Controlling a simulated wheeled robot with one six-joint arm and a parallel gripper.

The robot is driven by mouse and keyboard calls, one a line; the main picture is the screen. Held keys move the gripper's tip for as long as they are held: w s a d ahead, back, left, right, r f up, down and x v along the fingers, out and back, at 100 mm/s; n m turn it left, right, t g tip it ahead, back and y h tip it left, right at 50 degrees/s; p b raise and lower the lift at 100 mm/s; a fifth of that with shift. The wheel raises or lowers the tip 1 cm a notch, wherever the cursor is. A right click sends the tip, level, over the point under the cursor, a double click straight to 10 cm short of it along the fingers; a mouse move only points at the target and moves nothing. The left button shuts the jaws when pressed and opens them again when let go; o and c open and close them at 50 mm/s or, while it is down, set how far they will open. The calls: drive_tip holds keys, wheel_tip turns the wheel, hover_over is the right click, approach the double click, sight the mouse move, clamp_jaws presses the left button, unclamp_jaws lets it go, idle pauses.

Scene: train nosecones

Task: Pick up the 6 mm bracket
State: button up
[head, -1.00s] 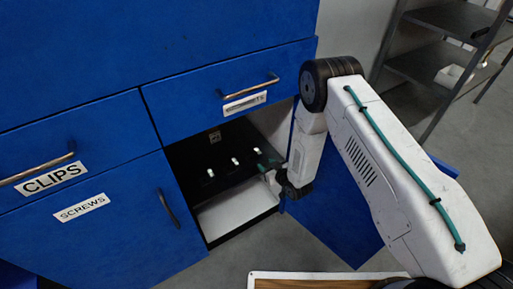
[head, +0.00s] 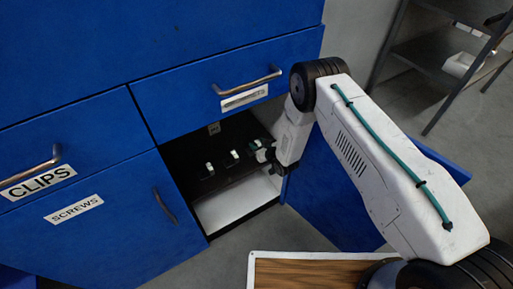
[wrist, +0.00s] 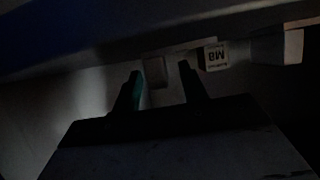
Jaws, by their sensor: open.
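My gripper (head: 264,152) reaches into the open cabinet compartment (head: 236,208) from the right, at the dark shelf. In the dim wrist view its two fingers (wrist: 160,84) are apart. A small pale block (wrist: 155,70) shows between and just beyond the fingertips; I cannot tell whether they touch it. To its right is a small block with an upside-down label (wrist: 215,57), whose marking I cannot read surely. In the head view, small white-topped pieces (head: 209,167) (head: 234,155) stand in a row on the shelf. I cannot tell which is the 6 mm bracket.
A closed blue drawer with a bar handle (head: 247,80) is above the compartment. An open blue door (head: 340,195) is on the right. A wood-topped surface (head: 310,273) is in front, and a grey shelf rack (head: 440,55) is behind. Another pale block (wrist: 285,46) is far right in the wrist view.

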clamp_jaws()
drive_tip(key=shift+r, duration=0.1)
